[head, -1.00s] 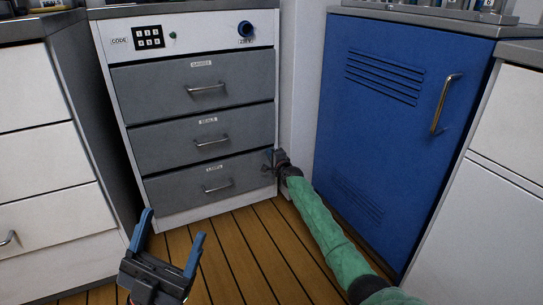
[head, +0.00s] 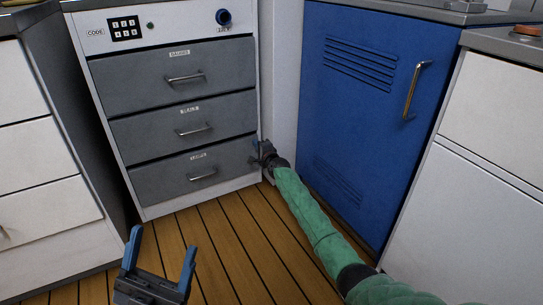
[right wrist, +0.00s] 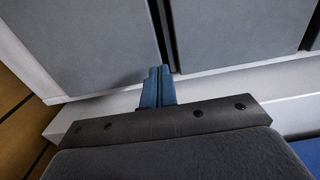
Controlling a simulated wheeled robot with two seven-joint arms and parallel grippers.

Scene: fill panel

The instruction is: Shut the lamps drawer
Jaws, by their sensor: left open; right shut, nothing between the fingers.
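The grey drawer unit (head: 75,48) has three grey drawers. The bottom drawer (head: 158,185) has a bar handle (head: 202,177) and a small label that looks like LAMPS, though it is blurred. Its front looks about flush with the drawers above. My right gripper (head: 262,150) is shut and empty at the right edge of the bottom drawer front. In the right wrist view, its closed fingertips (right wrist: 159,72) are at the drawer fronts' edge, near the dark gap between two fronts; contact is unclear. My left gripper (head: 160,255) is open and empty above the floor, in front of the unit.
The middle drawer (head: 150,133) and top drawer (head: 130,82) look closed. A blue cabinet (head: 350,120) stands right, white cabinets (head: 40,150) left. The wooden floor (head: 225,240) between is clear.

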